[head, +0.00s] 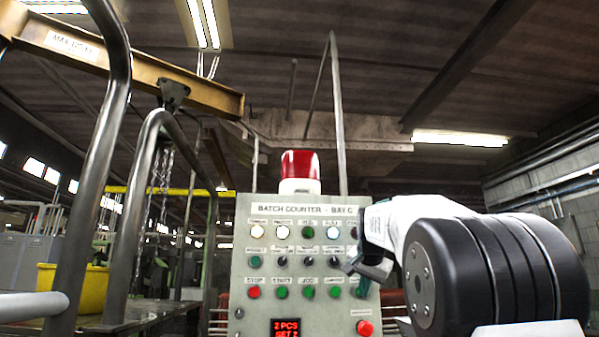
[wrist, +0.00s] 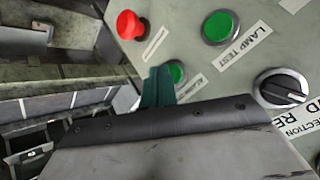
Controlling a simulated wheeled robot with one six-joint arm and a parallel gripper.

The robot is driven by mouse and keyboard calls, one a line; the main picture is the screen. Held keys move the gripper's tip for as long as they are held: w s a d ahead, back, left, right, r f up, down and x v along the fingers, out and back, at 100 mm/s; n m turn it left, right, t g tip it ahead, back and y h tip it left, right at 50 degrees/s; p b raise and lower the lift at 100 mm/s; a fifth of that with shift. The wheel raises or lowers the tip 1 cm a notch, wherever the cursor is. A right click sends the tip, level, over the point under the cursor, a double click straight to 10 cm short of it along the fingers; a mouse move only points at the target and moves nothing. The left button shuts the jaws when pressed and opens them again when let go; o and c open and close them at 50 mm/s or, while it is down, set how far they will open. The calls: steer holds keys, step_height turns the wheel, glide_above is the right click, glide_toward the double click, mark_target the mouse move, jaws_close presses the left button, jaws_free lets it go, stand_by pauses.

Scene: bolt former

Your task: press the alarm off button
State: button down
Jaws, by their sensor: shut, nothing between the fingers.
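The control panel (head: 262,225), headed "BATCH COUNTER - BAY C", faces me in the head view. The green button at the right end of its lowest button row (head: 360,291) is partly covered by my arm. In the wrist view this green button (wrist: 178,72) has a partly hidden label that seems to begin "ALARM". My gripper (head: 350,267) is shut and empty in front of the panel's right side. In the wrist view its dark green fingertips (wrist: 158,86) are just left of that button and overlap its edge. I cannot tell whether they touch it.
A green lamp test button (wrist: 220,27), a red mushroom button (wrist: 130,25) and a black selector knob (wrist: 284,88) are close by. A red digital display (head: 286,328) is low on the panel. A red beacon (head: 300,165) stands on top. Metal rails (head: 100,170) stand at left.

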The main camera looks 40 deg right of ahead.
steer(key=s+a, duration=0.2)
steer(key=s, duration=0.1)
steer(key=s+a, duration=0.1)
steer(key=s, duration=0.1)
stand_by(0.5)
stand_by(0.4)
